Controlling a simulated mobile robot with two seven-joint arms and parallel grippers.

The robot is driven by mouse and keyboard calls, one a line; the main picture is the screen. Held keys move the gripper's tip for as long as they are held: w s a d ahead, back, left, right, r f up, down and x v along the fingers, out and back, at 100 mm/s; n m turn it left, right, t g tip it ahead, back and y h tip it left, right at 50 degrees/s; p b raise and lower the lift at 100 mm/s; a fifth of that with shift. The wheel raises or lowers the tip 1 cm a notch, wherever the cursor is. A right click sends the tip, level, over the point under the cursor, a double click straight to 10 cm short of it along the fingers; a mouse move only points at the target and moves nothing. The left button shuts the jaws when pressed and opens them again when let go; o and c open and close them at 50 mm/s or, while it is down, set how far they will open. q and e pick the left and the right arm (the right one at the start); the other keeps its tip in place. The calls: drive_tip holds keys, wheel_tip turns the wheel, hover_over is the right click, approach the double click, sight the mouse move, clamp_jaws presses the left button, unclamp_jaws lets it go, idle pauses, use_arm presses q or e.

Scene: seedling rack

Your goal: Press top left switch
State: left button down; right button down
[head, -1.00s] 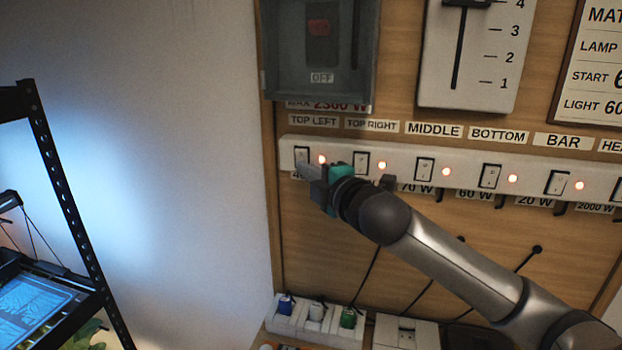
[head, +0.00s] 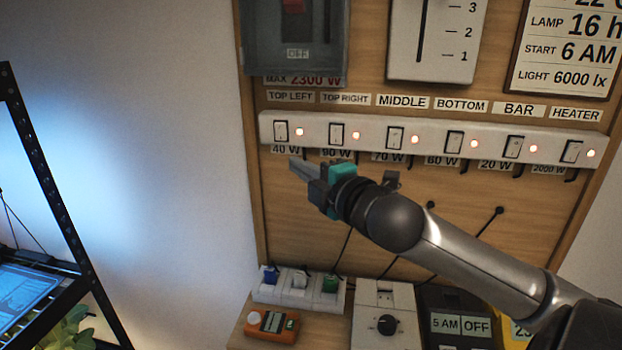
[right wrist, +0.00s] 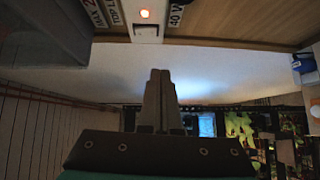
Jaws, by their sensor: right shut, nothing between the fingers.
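The top left switch (head: 281,131) is a white rocker in a black frame at the left end of the white switch strip (head: 318,132). Its label "TOP LEFT" is above it, and the small lamp (head: 299,132) beside it glows orange. The switch also shows upside down at the top of the right wrist view (right wrist: 147,32), with its lamp lit. My right gripper (head: 293,164) is shut and empty, its fingertips a little below the switch in the picture and apart from it. The right wrist view shows its two fingers together (right wrist: 160,75). My left gripper is not in view.
Several more switches with lit lamps run along the strip to the right. A grey box marked "OFF" (head: 335,50) hangs above. Sockets with plugs (head: 297,288) and an orange device (head: 272,325) sit below. A black rack (head: 45,180) stands at the left.

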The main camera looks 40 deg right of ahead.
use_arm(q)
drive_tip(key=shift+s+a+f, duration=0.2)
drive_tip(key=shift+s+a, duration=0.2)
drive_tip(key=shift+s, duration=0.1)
use_arm(e)
drive_tip(key=shift+s+a+f, duration=0.1)
drive_tip(key=shift+s+f, duration=0.05)
drive_tip(key=shift+s, duration=1.45)
